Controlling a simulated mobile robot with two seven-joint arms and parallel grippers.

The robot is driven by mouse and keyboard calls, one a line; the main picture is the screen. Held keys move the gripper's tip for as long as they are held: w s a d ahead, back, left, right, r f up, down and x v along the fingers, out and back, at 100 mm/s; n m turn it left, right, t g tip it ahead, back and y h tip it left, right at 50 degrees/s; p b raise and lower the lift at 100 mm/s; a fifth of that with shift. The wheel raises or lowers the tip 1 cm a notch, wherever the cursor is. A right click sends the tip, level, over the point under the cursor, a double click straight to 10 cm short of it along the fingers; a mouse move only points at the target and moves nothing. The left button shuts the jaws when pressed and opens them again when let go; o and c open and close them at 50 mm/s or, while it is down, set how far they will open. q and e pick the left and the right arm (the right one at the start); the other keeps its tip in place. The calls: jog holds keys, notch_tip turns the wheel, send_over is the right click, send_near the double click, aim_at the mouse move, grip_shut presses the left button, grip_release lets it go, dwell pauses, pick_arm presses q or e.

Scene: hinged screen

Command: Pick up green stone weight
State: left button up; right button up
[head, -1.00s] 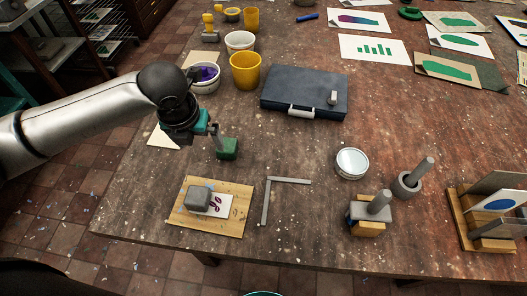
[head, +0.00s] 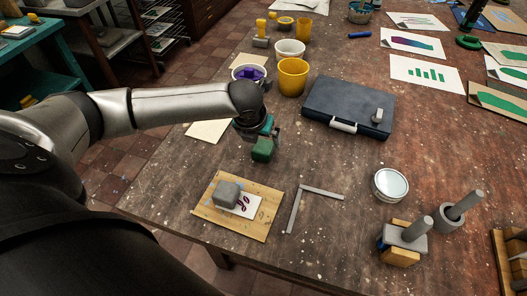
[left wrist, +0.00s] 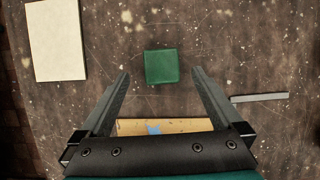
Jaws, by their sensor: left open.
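The green stone weight (head: 263,150) is a small dark green block on the worn wooden table, beyond the wooden board. In the left wrist view the weight (left wrist: 161,67) lies centred between the fingertips, with a gap on each side. My left gripper (left wrist: 161,73) is open and empty. In the head view my left gripper (head: 260,134) comes in from the left and points down just above the weight, partly hiding it. My right gripper is in neither view.
A wooden board (head: 220,221) with a grey weight (head: 226,193) on a printed card is nearer. A metal square (head: 297,206) lies beside it. A blue-grey case (head: 348,101) and a yellow cup (head: 292,77) stand beyond. A blank sheet (left wrist: 55,40) lies left.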

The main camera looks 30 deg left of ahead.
aim_at(263, 146)
pick_arm(q)
jog(key=shift+b+x, duration=0.65)
jog(key=shift+x, duration=2.25)
jog(key=shift+s+d, duration=0.1)
jog(key=shift+d, duration=0.05)
jog(key=shift+r, duration=0.1)
grip_shut()
